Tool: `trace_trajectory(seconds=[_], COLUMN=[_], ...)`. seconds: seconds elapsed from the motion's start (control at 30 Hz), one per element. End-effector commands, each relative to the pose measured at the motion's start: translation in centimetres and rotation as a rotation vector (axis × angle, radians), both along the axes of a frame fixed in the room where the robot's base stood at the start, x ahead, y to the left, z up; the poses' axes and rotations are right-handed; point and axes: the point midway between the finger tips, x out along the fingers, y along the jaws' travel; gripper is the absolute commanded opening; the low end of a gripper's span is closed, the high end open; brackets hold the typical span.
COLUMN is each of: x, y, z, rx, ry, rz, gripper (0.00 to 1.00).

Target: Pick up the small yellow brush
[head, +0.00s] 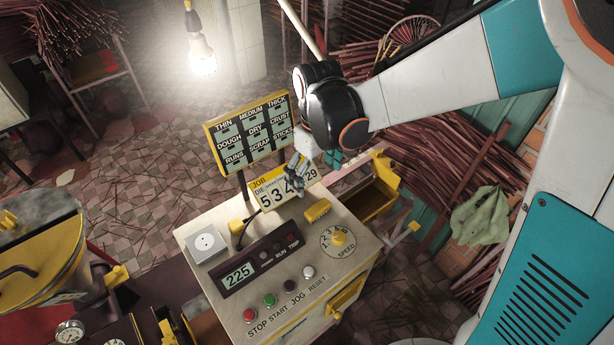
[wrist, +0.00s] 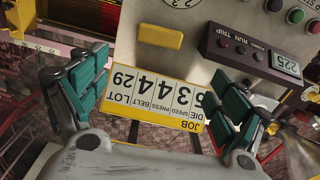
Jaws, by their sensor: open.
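The small yellow brush (head: 317,210) looks like a plain yellow block and lies on the cream top of the control box (head: 205,222), near its back edge. In the wrist view the brush (wrist: 160,38) is at the upper middle, beyond the fingertips. My gripper (head: 291,183) is behind the back edge of the box, close to the yellow job sign. In the wrist view my gripper (wrist: 162,95) is open, with teal-padded fingers spread to either side. Nothing is between them but the view of the sign, and the brush is apart from both.
The job sign (head: 268,183) with number cards stands at the back edge of the box, close to my gripper. A taller label board (head: 250,133) stands behind it.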

Motion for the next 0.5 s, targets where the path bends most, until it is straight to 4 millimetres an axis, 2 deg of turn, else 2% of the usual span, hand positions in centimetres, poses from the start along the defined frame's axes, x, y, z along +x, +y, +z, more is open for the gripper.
trace_trajectory(seconds=[0.17, 0.5], x=[-0.1, -0.1], y=[-0.1, -0.1], z=[-1.9, -7.6], rx=[-0.001, -0.001], ry=[0.002, 0.001], rz=[0.0, -0.001], gripper=[0.9, 0.9])
